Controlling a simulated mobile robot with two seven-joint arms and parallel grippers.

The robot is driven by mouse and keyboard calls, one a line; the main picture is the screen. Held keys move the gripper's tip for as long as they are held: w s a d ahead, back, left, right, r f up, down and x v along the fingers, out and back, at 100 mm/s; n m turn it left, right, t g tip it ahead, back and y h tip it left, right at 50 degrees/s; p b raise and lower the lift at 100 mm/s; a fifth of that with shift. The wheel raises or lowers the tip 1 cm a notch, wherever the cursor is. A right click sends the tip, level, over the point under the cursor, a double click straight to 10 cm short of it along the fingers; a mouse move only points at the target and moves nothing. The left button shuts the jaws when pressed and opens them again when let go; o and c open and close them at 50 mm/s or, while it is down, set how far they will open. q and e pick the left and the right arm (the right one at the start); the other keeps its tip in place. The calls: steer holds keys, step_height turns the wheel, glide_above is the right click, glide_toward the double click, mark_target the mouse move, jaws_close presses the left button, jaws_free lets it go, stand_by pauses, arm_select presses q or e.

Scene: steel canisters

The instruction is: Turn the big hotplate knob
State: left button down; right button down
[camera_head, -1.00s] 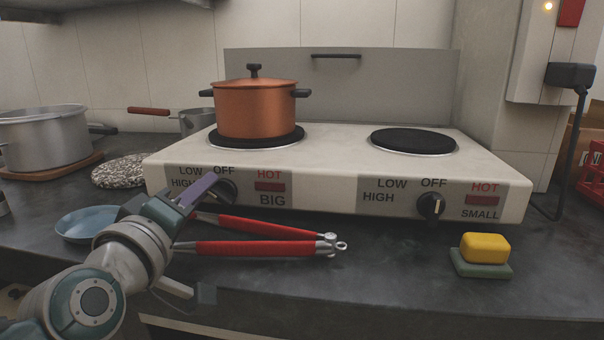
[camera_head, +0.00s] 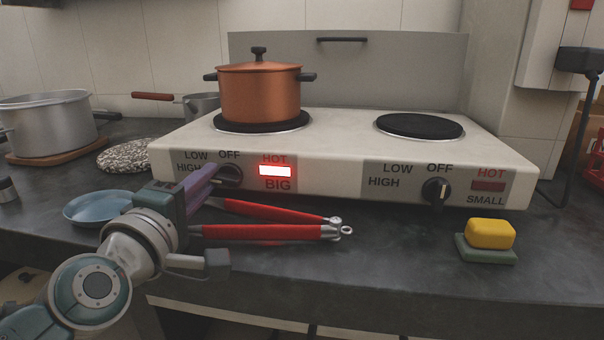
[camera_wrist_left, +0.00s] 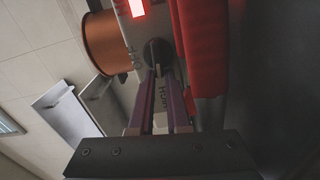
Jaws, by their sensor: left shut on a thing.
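The big hotplate knob (camera_head: 230,175) is a dark round knob on the left of the stove's front panel, partly hidden behind my fingers. My left gripper (camera_head: 212,177) reaches it from the lower left with its purple fingers. In the left wrist view, the fingers (camera_wrist_left: 159,76) close on the dark knob (camera_wrist_left: 157,50). The knob's pointer direction is hidden. The BIG hot light (camera_head: 275,170) glows bright white-red. A copper pot (camera_head: 259,95) stands on the big hotplate (camera_head: 224,126). My right gripper is out of view.
Red-handled tongs (camera_head: 265,232) lie on the counter just below the panel, close to my left gripper. The small knob (camera_head: 436,191) is to the right, with its light dark.

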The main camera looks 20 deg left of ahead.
arm_select(q)
steer(key=shift+d+f, duration=0.2)
steer(key=shift+d, duration=0.05)
steer(key=c, duration=0.9)
jaws_free()
